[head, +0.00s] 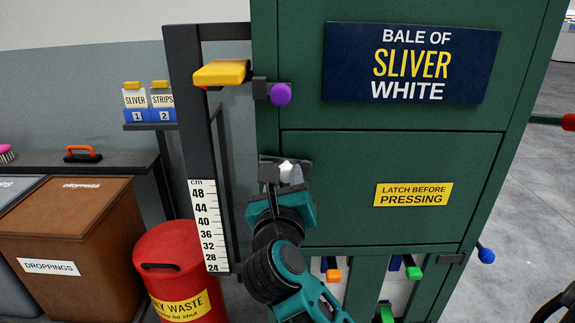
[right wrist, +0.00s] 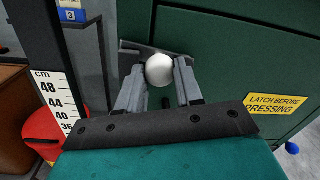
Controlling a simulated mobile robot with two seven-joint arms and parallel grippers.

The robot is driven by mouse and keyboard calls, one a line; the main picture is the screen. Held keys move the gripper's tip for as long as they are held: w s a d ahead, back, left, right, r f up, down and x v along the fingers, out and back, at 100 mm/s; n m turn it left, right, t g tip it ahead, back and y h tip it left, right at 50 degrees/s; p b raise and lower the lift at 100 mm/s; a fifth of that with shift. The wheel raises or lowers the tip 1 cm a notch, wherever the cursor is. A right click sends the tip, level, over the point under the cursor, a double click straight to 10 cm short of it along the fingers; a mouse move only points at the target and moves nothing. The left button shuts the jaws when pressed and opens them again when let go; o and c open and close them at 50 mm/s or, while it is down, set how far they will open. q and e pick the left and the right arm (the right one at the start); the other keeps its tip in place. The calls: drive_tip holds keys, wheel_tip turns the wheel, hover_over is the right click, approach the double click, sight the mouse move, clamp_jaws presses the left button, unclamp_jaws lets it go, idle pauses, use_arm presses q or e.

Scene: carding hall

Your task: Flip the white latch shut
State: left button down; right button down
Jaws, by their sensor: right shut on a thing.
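The white latch shows as a white ball knob (head: 287,168) at the left edge of the green press's lower door. In the right wrist view the knob (right wrist: 159,71) sits between the two grey fingers, with a dark latch bar (right wrist: 138,47) behind it. My right gripper (head: 283,176) is shut on the knob, one finger on each side. The bar looks slightly tilted in the wrist view; its far end is partly hidden by the knob and fingers. My left gripper is not in view.
A purple knob (head: 281,95) is on the upper latch, beside a yellow handle (head: 222,73). A cm scale (head: 204,225) stands left of the door. Orange (head: 333,275), green (head: 414,273) and blue (head: 487,255) knobs sit lower. A red bin (head: 175,245) and brown box (head: 75,215) stand left.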

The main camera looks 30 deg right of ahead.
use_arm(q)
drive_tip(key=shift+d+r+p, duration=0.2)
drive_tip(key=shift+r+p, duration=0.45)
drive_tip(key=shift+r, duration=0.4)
use_arm(e)
drive_tip(key=shift+f+n, duration=0.25)
drive_tip(key=shift+n, duration=0.65)
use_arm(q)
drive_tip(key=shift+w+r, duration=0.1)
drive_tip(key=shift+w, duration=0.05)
use_arm(e)
drive_tip(key=c, duration=0.7)
unclamp_jaws()
drive_tip(key=shift+c, duration=0.2)
drive_tip(key=shift+s+a, duration=0.1)
